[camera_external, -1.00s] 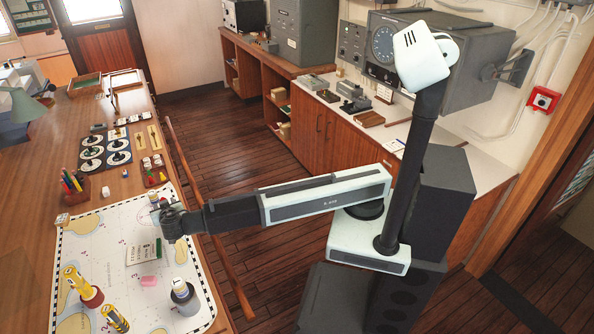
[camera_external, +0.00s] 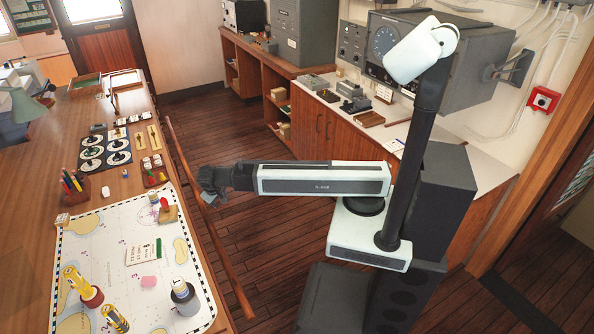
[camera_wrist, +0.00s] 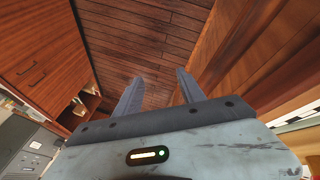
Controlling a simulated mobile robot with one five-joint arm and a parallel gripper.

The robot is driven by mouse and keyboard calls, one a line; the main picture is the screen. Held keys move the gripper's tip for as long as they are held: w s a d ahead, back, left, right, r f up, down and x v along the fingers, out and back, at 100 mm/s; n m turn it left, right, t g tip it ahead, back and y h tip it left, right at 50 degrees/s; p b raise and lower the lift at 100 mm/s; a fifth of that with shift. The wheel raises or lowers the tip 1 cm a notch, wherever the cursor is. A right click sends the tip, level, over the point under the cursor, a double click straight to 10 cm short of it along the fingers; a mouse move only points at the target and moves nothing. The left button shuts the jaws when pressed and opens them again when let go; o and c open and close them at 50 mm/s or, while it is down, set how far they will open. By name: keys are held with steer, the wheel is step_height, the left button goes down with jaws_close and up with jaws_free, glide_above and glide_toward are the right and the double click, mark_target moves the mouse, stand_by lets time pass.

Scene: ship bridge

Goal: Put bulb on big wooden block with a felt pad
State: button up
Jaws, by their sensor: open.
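My gripper (camera_external: 208,196) is off the right edge of the desk, above the floor. In the wrist view its two fingers (camera_wrist: 158,84) stand apart with only floorboards between them. I cannot tell for sure which small piece is the bulb or which is the big wooden block with a felt pad.
The chart (camera_external: 110,245) carries yellow torches (camera_external: 75,281), a grey holder with a white-topped piece (camera_external: 184,293), a pink eraser (camera_external: 149,282) and a card (camera_external: 143,252). A pen holder (camera_external: 74,186) and dark dials (camera_external: 104,149) lie beyond. A wooden rail (camera_external: 217,240) runs along the desk edge.

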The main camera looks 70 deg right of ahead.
steer(key=s+d+f+n+g+y, duration=0.2)
steer(key=s+d+n+y, duration=0.1)
steer(key=s, duration=0.4)
steer(key=shift+s+d+f+n+y, duration=0.2)
steer(key=shift+d+f+n+y, duration=0.1)
steer(key=shift+d+y, duration=0.55)
